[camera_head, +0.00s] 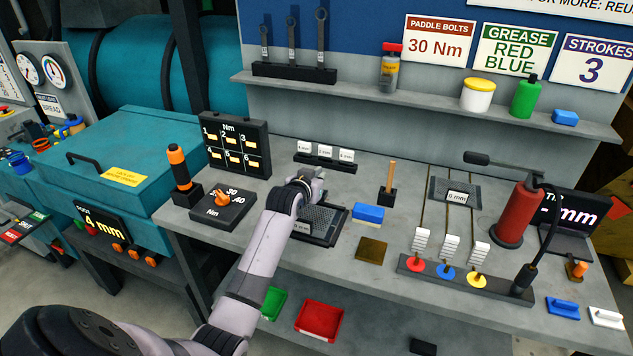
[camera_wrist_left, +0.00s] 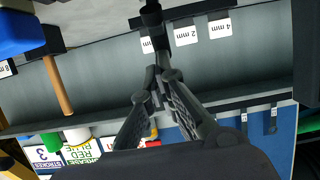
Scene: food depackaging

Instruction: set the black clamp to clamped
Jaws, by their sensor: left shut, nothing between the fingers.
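My left gripper (camera_head: 304,186) is over the back of the black textured tray (camera_head: 325,228) in the middle of the bench, and my arm hides part of that tray. In the left wrist view my left gripper (camera_wrist_left: 158,72) has its fingers drawn together with nothing between them. A black upright piece (camera_wrist_left: 151,18) lies just beyond the fingertips and may be part of the black clamp. I cannot tell whether the fingers touch it. The clamp is not clearly visible in the head view, so its position, open or clamped, cannot be told. My right gripper is not in view.
A rack of white blocks (camera_head: 325,156) stands behind the gripper. A torque dial box (camera_head: 222,209) is to the left. A blue block (camera_head: 368,214) and a wooden-handled tool (camera_head: 388,185) are to the right. Red and green bins (camera_head: 320,318) sit below.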

